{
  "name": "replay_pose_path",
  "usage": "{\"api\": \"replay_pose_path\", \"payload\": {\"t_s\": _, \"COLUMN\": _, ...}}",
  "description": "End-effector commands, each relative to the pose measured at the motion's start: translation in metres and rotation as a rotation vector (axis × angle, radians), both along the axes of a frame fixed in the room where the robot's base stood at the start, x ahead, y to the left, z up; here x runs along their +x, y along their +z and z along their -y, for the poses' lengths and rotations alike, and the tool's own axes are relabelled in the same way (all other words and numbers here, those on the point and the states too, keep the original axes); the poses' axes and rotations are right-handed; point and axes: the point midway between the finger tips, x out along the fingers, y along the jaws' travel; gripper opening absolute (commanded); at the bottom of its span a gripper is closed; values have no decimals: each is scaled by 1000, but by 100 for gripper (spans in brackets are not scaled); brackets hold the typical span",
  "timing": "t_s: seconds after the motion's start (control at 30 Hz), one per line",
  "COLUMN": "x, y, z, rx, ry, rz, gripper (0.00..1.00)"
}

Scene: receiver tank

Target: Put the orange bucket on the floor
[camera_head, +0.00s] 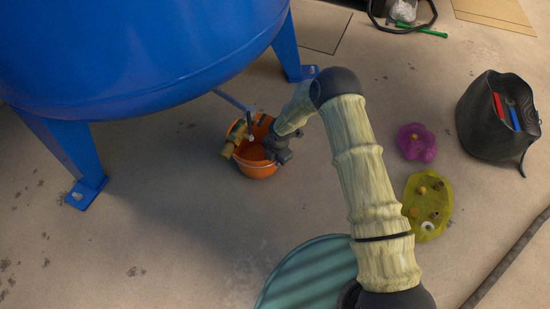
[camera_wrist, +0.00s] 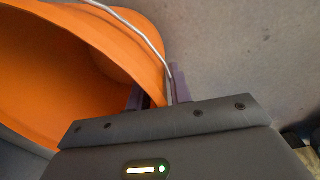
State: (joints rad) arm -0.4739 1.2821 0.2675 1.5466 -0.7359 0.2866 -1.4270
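The orange bucket (camera_head: 257,168) is below the edge of the blue tank (camera_head: 150,45), beside a brass-coloured valve (camera_head: 236,138) that overlaps its left rim. My gripper (camera_head: 276,146) is at the bucket's right rim. In the wrist view the bucket (camera_wrist: 60,70) fills the left side, and its rim runs between the two purple fingers of my gripper (camera_wrist: 157,92). A thin pale wire handle also passes by the fingers. The fingers look closed on the rim, though the tips are partly hidden. I cannot tell whether the bucket's base touches the floor.
Blue tank legs stand at left (camera_head: 75,155) and behind (camera_head: 289,50). A purple cloth (camera_head: 416,142), a yellow-green mat with small parts (camera_head: 428,205) and a black tool bag (camera_head: 485,125) lie at right. A teal round lid (camera_head: 310,275) is in front. Floor at lower left is clear.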

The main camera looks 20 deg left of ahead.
Motion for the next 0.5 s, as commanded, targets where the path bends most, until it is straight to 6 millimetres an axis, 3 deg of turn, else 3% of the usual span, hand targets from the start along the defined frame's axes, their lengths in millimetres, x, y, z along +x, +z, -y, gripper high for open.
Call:
{"api": "replay_pose_path", "payload": {"t_s": 0.33, "x": 0, "y": 2, "z": 0, "rx": 0, "ry": 0, "rz": 0, "gripper": 25}}
{"api": "replay_pose_path", "payload": {"t_s": 0.5, "x": 0, "y": 19, "z": 1, "rx": 0, "ry": 0, "rz": 0, "gripper": 25}}
